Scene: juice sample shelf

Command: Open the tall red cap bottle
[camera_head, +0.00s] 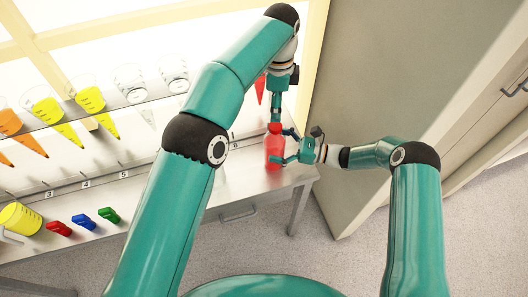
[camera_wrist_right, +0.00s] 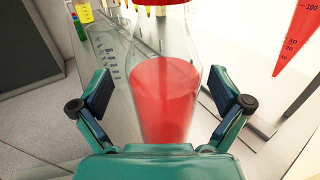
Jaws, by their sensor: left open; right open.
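The tall red cap bottle (camera_head: 274,152) stands upright near the right end of the bench. In the right wrist view it is clear glass holding red liquid (camera_wrist_right: 163,100), with its red cap (camera_wrist_right: 163,2) cut off by the top edge. My right gripper (camera_head: 285,147) is open beside the bottle, its fingers on either side of the body with gaps visible in the wrist view (camera_wrist_right: 161,92). My left gripper (camera_head: 276,119) is open and points down right above the cap. I cannot tell whether its fingers touch the cap, which is partly hidden.
Several cone-shaped flasks, including yellow ones (camera_head: 90,98), hang in a shelf behind. Small red (camera_head: 59,228), blue (camera_head: 84,222) and green (camera_head: 109,215) pieces and a yellow beaker (camera_head: 20,219) are at the bench's left. A tall cabinet (camera_head: 400,70) stands close on the right.

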